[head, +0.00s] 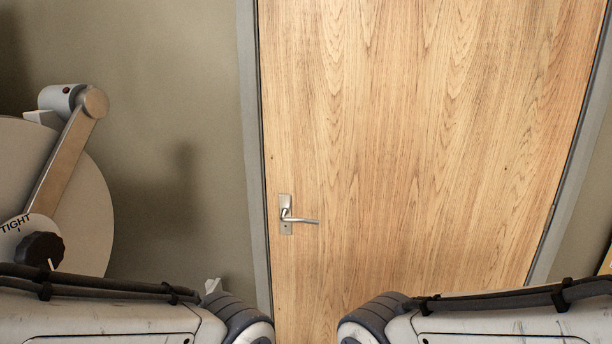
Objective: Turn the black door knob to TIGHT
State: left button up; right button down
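The black door knob (40,251) sits at the lower left on a round beige door or cover (90,205). A white label reading TIGHT (15,225) curves above the knob at its upper left. A white mark on the knob's lower part points down, away from the word TIGHT. The rest of the label is cut off by the picture's left edge. My two arms come in along the bottom from left and right. My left arm passes just below the knob. Neither gripper's fingers can be made out.
A metal arm (62,155) with a grey cylinder at its top crosses the round cover above the knob. A wooden door (420,130) with a silver lever handle (287,214) fills the middle and right. The grey-green wall (180,110) between them is bare.

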aim_at(47, 249)
jog(key=u, duration=2.15)
jog(key=k, duration=0.95)
jog(key=z, duration=1.1)
jog(key=i, duration=0.5)
jog(key=z, duration=0.05)
